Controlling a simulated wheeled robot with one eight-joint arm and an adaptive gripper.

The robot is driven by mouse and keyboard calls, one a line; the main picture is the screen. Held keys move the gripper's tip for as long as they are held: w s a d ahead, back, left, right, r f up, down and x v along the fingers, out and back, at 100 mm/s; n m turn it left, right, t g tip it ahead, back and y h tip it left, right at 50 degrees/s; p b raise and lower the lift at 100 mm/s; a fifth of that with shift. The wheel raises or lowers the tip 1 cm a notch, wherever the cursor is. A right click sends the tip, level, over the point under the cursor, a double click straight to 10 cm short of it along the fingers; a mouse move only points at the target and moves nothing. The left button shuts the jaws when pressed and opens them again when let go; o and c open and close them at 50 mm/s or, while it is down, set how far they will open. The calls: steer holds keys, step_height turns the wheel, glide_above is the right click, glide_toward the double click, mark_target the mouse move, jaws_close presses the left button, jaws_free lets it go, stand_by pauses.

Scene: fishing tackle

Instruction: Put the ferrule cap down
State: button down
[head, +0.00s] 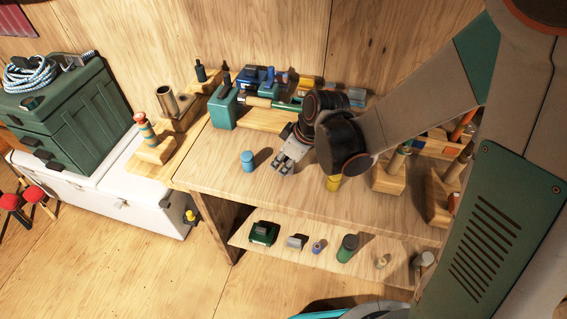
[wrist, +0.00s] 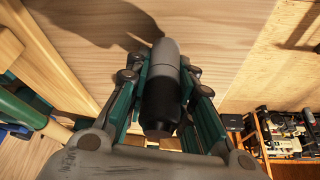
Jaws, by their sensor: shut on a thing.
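The ferrule cap (wrist: 163,82), a small cylinder with a grey end and a black end, is between the fingers of my gripper (wrist: 162,70) in the wrist view. The gripper is shut on it. In the head view my gripper (head: 283,163) is over the middle of the wooden workbench (head: 225,175), and the cap cannot be made out there. A shadow falls on the wood beyond the cap in the wrist view. Whether the cap touches the wood is hard to tell.
A blue cylinder (head: 247,161) stands left of my gripper and a yellow one (head: 333,183) to its right. A teal box (head: 224,107) and wooden stands line the back. Wooden holders (head: 391,177) fill the right. The bench's front left is clear.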

steer(key=shift+f, duration=0.25)
steer(key=shift+f, duration=0.1)
steer(key=shift+f+b, duration=0.5)
steer(key=shift+f, duration=0.1)
steer(key=c, duration=1.4)
jaws_free()
steer(key=shift+r, duration=0.2)
